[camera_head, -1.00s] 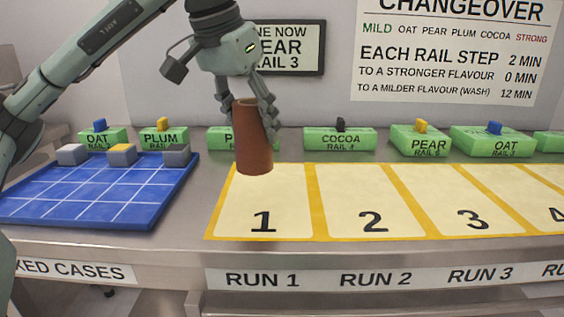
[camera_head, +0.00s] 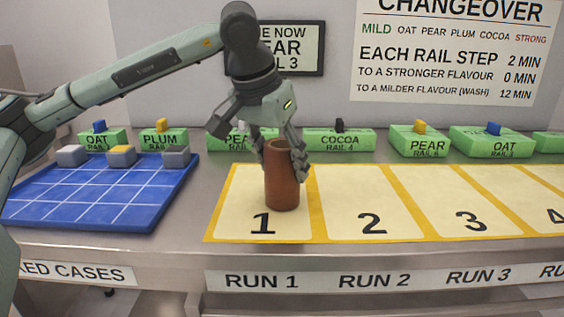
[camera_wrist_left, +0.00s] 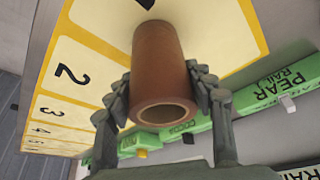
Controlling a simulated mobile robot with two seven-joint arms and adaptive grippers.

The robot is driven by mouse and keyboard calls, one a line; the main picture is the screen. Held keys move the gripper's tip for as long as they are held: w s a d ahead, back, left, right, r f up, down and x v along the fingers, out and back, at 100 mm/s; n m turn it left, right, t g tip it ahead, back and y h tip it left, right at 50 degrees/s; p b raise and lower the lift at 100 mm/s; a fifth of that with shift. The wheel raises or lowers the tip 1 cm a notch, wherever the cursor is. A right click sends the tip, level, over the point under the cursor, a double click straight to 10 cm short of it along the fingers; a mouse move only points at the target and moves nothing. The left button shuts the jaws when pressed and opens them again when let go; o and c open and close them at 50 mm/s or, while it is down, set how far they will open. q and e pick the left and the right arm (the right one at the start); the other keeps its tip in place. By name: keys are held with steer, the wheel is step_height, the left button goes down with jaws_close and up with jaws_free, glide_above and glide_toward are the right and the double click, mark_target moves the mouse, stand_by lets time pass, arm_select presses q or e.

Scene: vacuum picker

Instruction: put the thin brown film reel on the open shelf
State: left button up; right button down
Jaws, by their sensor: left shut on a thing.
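The brown film reel (camera_head: 284,185) is a hollow, upright reddish-brown cylinder. My left gripper (camera_head: 283,155) is shut around its upper part. The reel is at the right side of the cream space marked 1 (camera_head: 245,200), near the yellow line before space 2. I cannot tell whether its base touches the mat. In the left wrist view the reel (camera_wrist_left: 160,60) sits between both fingers, with its open end towards the camera. No shelf clearly shows as the open one. My right gripper is not in view.
A blue gridded tray (camera_head: 90,205) with several small blocks is at the left. Green labelled blocks, such as COCOA (camera_head: 339,140), line the back. Spaces 2 (camera_head: 360,190) and 3 (camera_head: 455,190) are clear. A changeover sign (camera_head: 450,60) hangs behind.

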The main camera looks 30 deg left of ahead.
arm_select(q)
steer(key=shift+f, duration=0.1)
steer(key=o, duration=1.3)
